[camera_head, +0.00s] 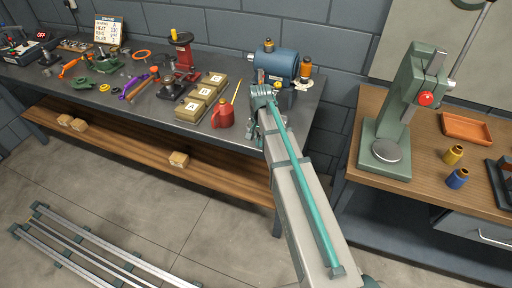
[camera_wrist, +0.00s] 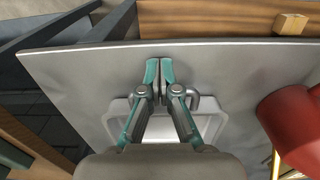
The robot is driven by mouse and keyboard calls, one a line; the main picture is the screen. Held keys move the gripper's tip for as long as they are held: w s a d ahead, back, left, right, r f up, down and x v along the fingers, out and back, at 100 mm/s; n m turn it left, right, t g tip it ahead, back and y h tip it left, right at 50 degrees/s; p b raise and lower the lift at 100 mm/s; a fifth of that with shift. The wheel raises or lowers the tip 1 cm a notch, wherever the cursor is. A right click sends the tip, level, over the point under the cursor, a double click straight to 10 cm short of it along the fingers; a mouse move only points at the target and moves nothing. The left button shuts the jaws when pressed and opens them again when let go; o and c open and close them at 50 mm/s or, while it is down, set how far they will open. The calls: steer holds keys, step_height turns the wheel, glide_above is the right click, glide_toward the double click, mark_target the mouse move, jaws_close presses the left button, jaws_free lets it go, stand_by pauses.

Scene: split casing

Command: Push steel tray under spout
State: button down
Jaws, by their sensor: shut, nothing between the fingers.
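My gripper (camera_wrist: 160,70) is shut with its two teal fingertips together and nothing between them. In the wrist view it reaches over a light grey steel tray (camera_wrist: 214,125), which lies on the grey bench top. The fingers and wrist cover the tray's middle. The fingertips show past the tray's edge, close to its small loop handle; I cannot tell whether they touch it. A blue casing (camera_head: 276,65) stands at the back of the bench in the head view. I cannot make out its spout, and my arm hides most of the tray area there.
A red oil can (camera_head: 223,113), also in the wrist view (camera_wrist: 293,128), stands near the tray. Lettered boxes (camera_head: 203,96) and a red press (camera_head: 183,62) stand left. The bench's front edge is close. A wooden table (camera_head: 430,185) with a green press stands right, across a gap.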

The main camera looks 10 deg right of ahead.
steer(key=w+d, duration=0.2)
steer(key=w, duration=0.1)
steer(key=w+d, duration=0.1)
steer(key=shift+w, duration=0.35)
steer(key=shift+s, duration=0.15)
